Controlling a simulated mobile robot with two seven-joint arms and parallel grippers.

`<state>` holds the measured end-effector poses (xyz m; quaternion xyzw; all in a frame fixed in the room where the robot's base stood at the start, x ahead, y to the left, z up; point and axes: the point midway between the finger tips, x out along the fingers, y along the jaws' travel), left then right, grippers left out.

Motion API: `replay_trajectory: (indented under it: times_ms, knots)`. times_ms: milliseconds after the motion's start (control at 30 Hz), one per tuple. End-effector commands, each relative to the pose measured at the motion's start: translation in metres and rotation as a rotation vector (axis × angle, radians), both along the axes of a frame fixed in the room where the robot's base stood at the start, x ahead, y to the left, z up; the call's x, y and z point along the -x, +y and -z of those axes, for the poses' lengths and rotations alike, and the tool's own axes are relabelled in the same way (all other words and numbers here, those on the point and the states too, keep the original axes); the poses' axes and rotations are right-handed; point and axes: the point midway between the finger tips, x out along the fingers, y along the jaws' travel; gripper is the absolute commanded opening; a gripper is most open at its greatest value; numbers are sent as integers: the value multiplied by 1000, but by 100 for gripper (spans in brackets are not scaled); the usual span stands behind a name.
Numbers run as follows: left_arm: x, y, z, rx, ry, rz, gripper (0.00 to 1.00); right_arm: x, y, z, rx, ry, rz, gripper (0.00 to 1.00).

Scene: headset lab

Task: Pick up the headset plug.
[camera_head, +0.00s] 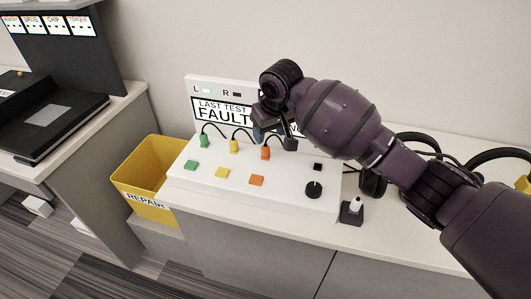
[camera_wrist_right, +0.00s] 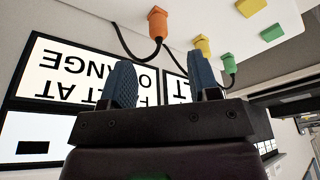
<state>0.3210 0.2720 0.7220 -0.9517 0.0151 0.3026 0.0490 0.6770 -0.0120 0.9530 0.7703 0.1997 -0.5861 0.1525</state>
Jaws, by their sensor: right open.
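A white test box (camera_head: 215,192) carries a row of cabled plugs: green (camera_head: 204,140), yellow (camera_head: 233,146) and orange (camera_head: 265,153). My right gripper (camera_head: 272,134) is above the box's back edge, near the orange plug. In the right wrist view its two blue fingers (camera_wrist_right: 162,82) are spread with nothing gripped, and the orange plug (camera_wrist_right: 158,22) shows beyond them. A small black block with a white upright tip (camera_head: 353,207) stands right of the box; I cannot tell which piece is the headset plug. My left gripper is out of view.
A sign (camera_head: 222,110) behind the box reads LAST TEST FAULT; my arm hides part of it. A yellow REPAIR bin (camera_head: 140,200) stands at the left. Black headset parts (camera_head: 373,182) lie under my right arm.

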Motion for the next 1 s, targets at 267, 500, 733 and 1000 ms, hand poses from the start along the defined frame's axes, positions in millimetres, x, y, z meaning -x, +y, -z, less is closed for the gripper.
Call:
replay_trajectory:
  times_ms: [267, 500, 733, 1000]
  knots:
    - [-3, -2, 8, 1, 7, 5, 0, -7, 4, 31, -1, 0, -1, 56]
    - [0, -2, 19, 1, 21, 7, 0, -15, 6, 54, -1, 5, -1, 56]
    - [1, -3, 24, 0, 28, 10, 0, -23, 10, 79, -1, 4, -1, 56]
    - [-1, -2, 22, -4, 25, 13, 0, -24, 10, 77, -1, -2, 0, 51]
